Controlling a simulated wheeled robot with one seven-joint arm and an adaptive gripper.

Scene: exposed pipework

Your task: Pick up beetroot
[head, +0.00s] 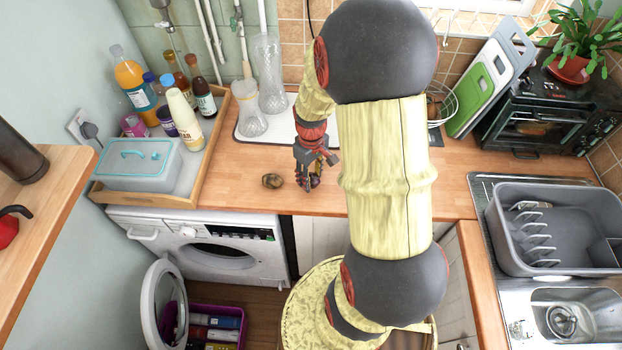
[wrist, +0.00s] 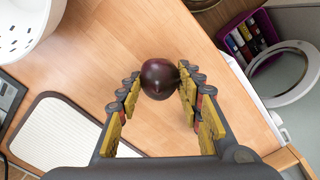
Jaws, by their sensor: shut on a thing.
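The beetroot (wrist: 160,78) is a round, dark purple thing with a shiny skin. In the wrist view it sits between the fingertips of my gripper (wrist: 158,84), with a finger pad against each side. My gripper is shut on it, over the wooden counter. In the head view my gripper (head: 309,183) points down near the counter's front edge, and the beetroot is mostly hidden by the fingers there. I cannot tell whether the beetroot still touches the counter.
A wooden tray (head: 200,172) with bottles and a lidded box stands further left. Glass vases (head: 250,110) stand on a white mat behind. The washing machine (head: 225,250) below has its door open.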

